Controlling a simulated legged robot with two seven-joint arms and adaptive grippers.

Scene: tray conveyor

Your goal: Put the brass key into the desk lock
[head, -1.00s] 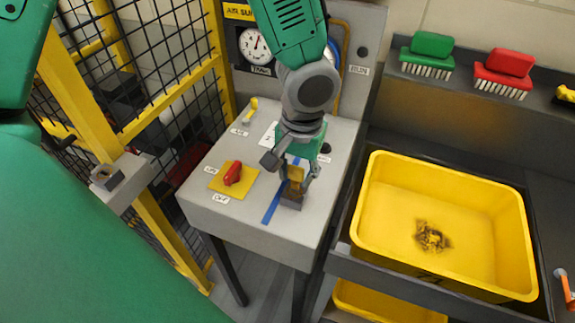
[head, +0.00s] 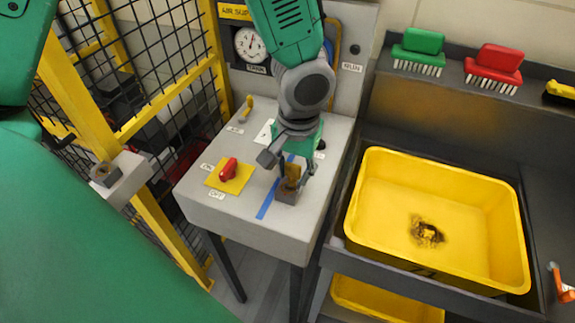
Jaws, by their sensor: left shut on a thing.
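The brass key (head: 292,173) is upright between the fingers of my left gripper (head: 293,172), which is shut on it. The desk lock (head: 286,195) is a small dark grey block on the grey desk (head: 250,215), near its right front edge. The key is directly above the lock, and its lower end meets or overlaps the lock's top in the picture. I cannot tell how deep it sits. The right gripper does not show.
A red switch handle (head: 228,169) on a yellow plate sits left of the lock. Blue tape (head: 267,200) runs beside the lock. A yellow tray (head: 437,270) stands to the right, with brushes (head: 417,52) on the shelf behind. A yellow mesh fence (head: 150,115) closes the left.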

